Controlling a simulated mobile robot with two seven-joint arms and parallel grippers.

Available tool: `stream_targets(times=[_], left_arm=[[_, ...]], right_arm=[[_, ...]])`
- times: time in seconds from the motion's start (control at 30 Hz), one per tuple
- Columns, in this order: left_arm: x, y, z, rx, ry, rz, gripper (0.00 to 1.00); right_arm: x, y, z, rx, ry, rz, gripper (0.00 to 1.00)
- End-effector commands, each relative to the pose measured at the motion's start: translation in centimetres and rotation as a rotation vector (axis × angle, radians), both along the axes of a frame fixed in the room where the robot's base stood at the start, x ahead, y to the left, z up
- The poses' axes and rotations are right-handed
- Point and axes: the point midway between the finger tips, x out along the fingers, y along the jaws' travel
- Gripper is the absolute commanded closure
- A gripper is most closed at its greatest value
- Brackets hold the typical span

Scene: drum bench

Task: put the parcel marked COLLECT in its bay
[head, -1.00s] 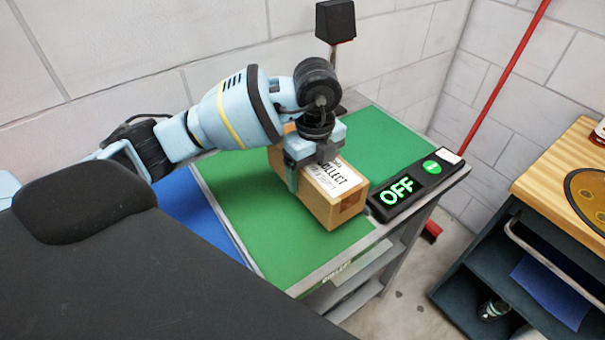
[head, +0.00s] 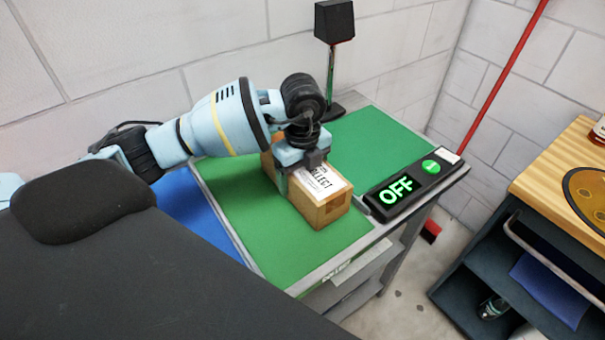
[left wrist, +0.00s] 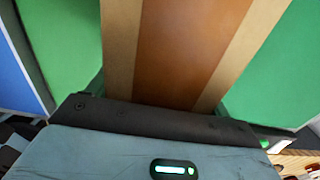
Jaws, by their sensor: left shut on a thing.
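The parcel (head: 328,208) is a brown box with a white label, partly covered by my gripper, on which COLLECT can be made out. It is over the green bay (head: 245,205) of the bench; I cannot tell whether it touches the surface. My left gripper (head: 295,180) is shut on the parcel from above. In the left wrist view the parcel (left wrist: 180,50) fills the middle, with green on both sides. My right gripper is not in view.
A blue bay (head: 190,205) lies left of the green one. A black box with a lit OFF display (head: 397,190) sits at the bench's right edge. A black post-mounted device (head: 335,22) stands behind. A wooden-topped cart (head: 555,165) is at right.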

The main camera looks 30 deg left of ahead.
Motion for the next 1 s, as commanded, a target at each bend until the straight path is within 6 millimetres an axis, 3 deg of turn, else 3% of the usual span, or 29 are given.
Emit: stream_targets(times=[0.27,0.3,0.43,0.77,1.0], left_arm=[[0.1,0.0,0.0,-0.001,-0.004,0.000,0.80],[0.0,0.0,-0.2,0.001,0.000,0.000,0.18],[0.0,0.0,-0.2,0.001,0.000,0.000,0.01],[0.0,0.0,0.3,0.000,-0.002,0.000,0.00],[0.1,0.0,4.1,0.000,-0.006,0.001,0.00]], right_arm=[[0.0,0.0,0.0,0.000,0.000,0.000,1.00],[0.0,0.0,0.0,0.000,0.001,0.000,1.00],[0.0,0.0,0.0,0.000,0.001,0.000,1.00],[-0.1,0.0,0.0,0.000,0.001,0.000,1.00],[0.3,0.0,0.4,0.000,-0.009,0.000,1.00]])
